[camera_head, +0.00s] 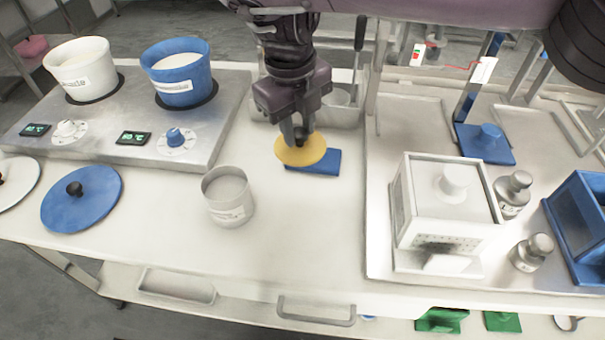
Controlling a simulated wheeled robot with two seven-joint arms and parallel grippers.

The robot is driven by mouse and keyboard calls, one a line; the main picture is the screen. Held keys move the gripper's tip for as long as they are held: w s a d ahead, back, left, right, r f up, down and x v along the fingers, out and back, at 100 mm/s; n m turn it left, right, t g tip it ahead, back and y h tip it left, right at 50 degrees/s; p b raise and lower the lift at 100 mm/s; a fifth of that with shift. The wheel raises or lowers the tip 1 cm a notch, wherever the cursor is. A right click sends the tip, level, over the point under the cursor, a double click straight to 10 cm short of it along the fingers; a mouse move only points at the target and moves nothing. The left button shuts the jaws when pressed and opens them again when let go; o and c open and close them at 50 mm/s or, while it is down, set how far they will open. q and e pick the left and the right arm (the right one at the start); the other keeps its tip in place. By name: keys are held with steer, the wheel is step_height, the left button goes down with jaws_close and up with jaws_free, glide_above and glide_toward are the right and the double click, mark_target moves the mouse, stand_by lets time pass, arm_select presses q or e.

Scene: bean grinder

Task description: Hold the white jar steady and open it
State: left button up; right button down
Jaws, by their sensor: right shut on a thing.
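The white jar (228,199) stands upright on the table, left of centre, with its top open and a label on its front. No gripper touches it. My right gripper (300,135) points down behind and to the right of the jar. It is shut on a yellow round lid (297,152), gripping it from above. The lid overlaps a blue flat block (328,162) in the picture. Whether it touches the block I cannot tell. My left gripper is not in view.
A two-pot heater (110,130) with a white pot (80,68) and a blue pot (178,72) stands at left. A blue lid (82,199) lies in front. At right, a tray (385,170) holds a white box (445,212) and metal weights (513,193). The front middle is clear.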

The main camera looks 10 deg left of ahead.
mark_target(297, 147)
step_height(297, 147, down, 6)
steer(key=shift+s, duration=0.15)
steer(key=shift+f, duration=2.75)
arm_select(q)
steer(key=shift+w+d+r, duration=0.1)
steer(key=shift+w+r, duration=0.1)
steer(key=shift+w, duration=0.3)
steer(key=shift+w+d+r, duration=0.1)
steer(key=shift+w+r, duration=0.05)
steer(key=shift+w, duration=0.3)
arm_select(e)
steer(key=c, duration=1.1)
jaws_free()
